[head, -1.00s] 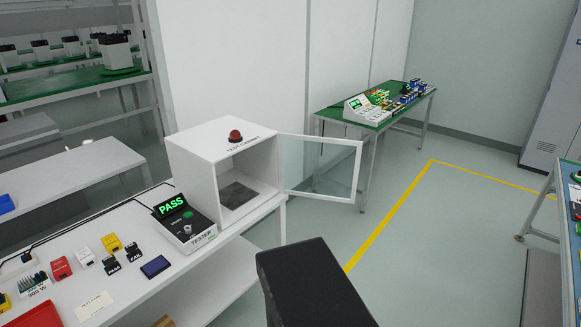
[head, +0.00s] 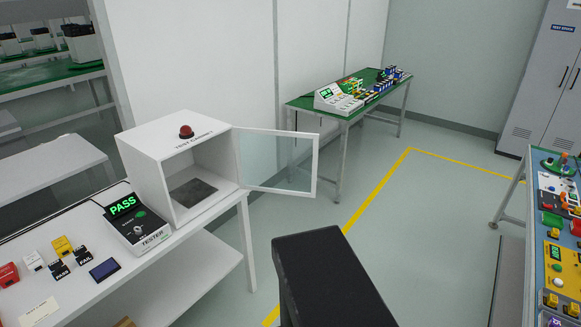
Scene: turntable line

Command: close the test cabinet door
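The white test cabinet (head: 152,178) stands at the end of the white bench, with a red dome lamp (head: 186,131) on top. Its glass-paned door (head: 315,170) is wide open, swung out to the right past the bench edge. A dark mat (head: 193,192) lies inside the cabinet, and I see nothing else in it. A dark link of my arm rises at the bottom middle, below and in front of the door and apart from it in the picture. My gripper is not in view.
A tester (head: 137,225) showing PASS sits left of the cabinet on the white bench (head: 75,287), with several small parts. A green-topped table (head: 300,103) stands behind the door. A loaded workbench (head: 535,215) is at right. Floor between is clear, with a yellow line (head: 375,190).

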